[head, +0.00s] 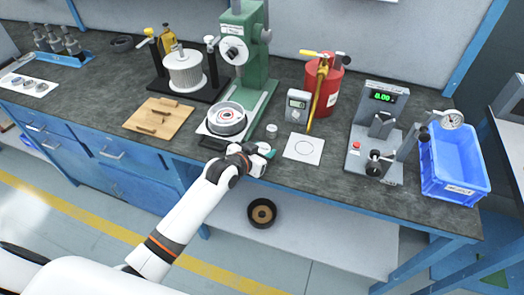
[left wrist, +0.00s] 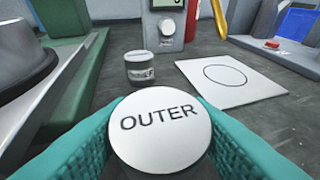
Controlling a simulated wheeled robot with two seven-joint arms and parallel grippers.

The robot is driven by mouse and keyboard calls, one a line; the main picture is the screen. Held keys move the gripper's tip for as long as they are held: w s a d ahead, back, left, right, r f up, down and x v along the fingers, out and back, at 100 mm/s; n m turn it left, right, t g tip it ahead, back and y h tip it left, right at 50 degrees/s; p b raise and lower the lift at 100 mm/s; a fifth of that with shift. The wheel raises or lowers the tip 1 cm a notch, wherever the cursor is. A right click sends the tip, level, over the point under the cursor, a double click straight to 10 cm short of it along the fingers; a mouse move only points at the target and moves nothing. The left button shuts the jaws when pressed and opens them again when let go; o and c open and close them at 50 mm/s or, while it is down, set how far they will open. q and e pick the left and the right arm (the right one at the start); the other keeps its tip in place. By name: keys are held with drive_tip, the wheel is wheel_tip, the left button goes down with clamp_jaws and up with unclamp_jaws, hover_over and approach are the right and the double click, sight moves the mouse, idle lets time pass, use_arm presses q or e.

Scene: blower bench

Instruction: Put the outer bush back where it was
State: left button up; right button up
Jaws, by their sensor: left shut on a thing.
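My left gripper (head: 266,151) is at the front edge of the bench, left of the white card. In the left wrist view its teal fingers (left wrist: 160,138) are shut on the outer bush (left wrist: 158,130), whose round white top reads OUTER. I cannot make out the bush in the head view. The white card (head: 304,148) with a circle outline lies bare on the bench; it also shows in the left wrist view (left wrist: 235,82), ahead and to the right of the bush. My right gripper is not in view.
A small labelled cylinder (left wrist: 140,68) stands just ahead of the held bush. The green press (head: 245,60) with a round part on its base is left, a grey gauge fixture (head: 378,135) and blue bin (head: 455,170) right. A digital meter (head: 297,105) stands behind the card.

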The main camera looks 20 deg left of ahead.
use_arm(q)
drive_tip(key=shift+f, duration=0.2)
drive_tip(key=o, duration=1.2)
drive_tip(key=shift+f, duration=0.1)
drive_tip(key=shift+s+r, duration=0.15)
drive_tip(key=shift+r, duration=0.1)
drive_tip(key=v, duration=1.1)
drive_tip(key=shift+s+a+r, duration=0.1)
drive_tip(key=shift+s+a, duration=0.05)
drive_tip(key=shift+s, duration=0.2)
